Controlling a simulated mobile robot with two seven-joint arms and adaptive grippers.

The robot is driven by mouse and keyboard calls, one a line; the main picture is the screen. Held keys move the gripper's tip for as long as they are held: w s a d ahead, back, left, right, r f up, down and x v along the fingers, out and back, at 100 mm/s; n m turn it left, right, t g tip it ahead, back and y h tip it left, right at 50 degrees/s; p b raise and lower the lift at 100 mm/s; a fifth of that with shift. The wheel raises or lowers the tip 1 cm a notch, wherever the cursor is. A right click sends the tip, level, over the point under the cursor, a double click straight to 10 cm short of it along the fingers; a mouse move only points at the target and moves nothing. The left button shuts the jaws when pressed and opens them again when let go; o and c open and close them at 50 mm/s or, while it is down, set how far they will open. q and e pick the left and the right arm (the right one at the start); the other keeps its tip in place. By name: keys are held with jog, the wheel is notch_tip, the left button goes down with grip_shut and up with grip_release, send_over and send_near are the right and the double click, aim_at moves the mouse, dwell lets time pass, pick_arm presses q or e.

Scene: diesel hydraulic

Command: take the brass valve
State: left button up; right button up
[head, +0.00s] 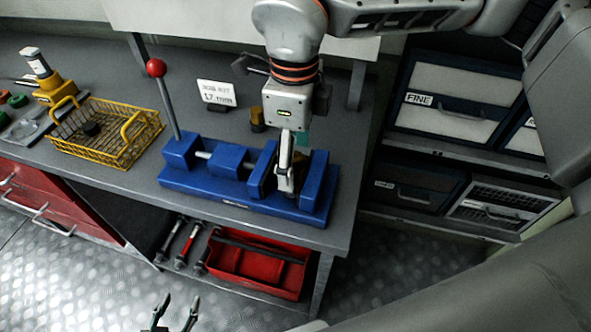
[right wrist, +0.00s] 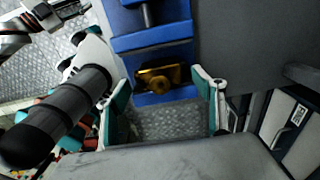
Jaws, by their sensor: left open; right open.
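The brass valve (right wrist: 158,82) shows in the right wrist view, in the gap between the jaws of the blue vise (right wrist: 152,40). My right gripper (right wrist: 163,90) is open, its teal-padded fingers spread to either side of the valve; I see no contact. In the head view my right gripper (head: 287,185) points down at the jaw end of the vise (head: 200,184) and hides the valve. My left gripper (head: 175,316) is open and empty at the bottom edge of the head view, low in front of the bench.
A lever with a red ball (head: 156,68) stands at the vise's left end. A yellow wire basket (head: 120,160) is further left. A small brass-coloured piece (head: 257,118) and a white sign (head: 216,92) stand behind the vise. A red tray (head: 255,275) is on the shelf below.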

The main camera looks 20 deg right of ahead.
notch_tip(320, 180, down, 2)
jog(key=c, duration=1.2)
jog(key=shift+r, duration=0.2)
